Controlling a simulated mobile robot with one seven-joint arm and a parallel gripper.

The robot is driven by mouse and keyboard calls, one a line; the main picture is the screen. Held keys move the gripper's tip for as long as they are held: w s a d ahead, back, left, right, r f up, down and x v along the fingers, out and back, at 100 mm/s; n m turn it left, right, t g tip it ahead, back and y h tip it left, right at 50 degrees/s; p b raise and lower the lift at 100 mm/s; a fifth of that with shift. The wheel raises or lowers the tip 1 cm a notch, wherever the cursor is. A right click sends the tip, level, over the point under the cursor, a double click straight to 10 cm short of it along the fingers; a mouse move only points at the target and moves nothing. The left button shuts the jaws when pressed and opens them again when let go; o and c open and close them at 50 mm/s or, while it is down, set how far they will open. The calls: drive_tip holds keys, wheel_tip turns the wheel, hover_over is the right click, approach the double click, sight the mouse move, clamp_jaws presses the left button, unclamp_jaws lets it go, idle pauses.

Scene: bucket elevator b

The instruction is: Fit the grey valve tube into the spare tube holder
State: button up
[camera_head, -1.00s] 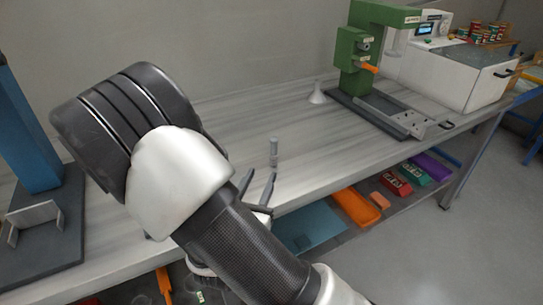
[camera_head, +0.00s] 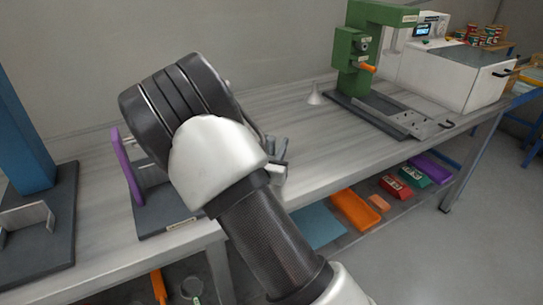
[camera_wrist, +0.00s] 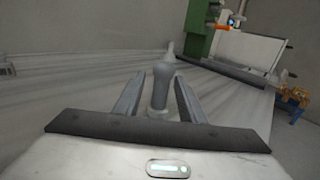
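The grey valve tube (camera_wrist: 161,88) stands upright on the bench and shows in the wrist view between the two fingers of my gripper (camera_wrist: 160,80). The fingers are open, one on each side, with narrow gaps to the tube. In the head view my gripper (camera_head: 275,150) is partly hidden behind my arm, and the tube cannot be made out clearly there. I cannot tell for certain which thing is the spare tube holder. A dark stand with a purple upright (camera_head: 126,168) is on the bench left of my arm, partly hidden.
A white cone (camera_head: 315,97) stands on the bench beyond my gripper, before a green machine (camera_head: 354,75) with an orange handle. A white box machine (camera_head: 455,75) is at right. A blue column (camera_head: 20,130) stands at left. Bins (camera_head: 355,210) lie below the bench.

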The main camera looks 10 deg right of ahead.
drive_tip(key=shift+w+d, duration=0.3)
drive_tip(key=shift+w, duration=0.35)
clamp_jaws()
drive_tip(key=shift+r, duration=0.15)
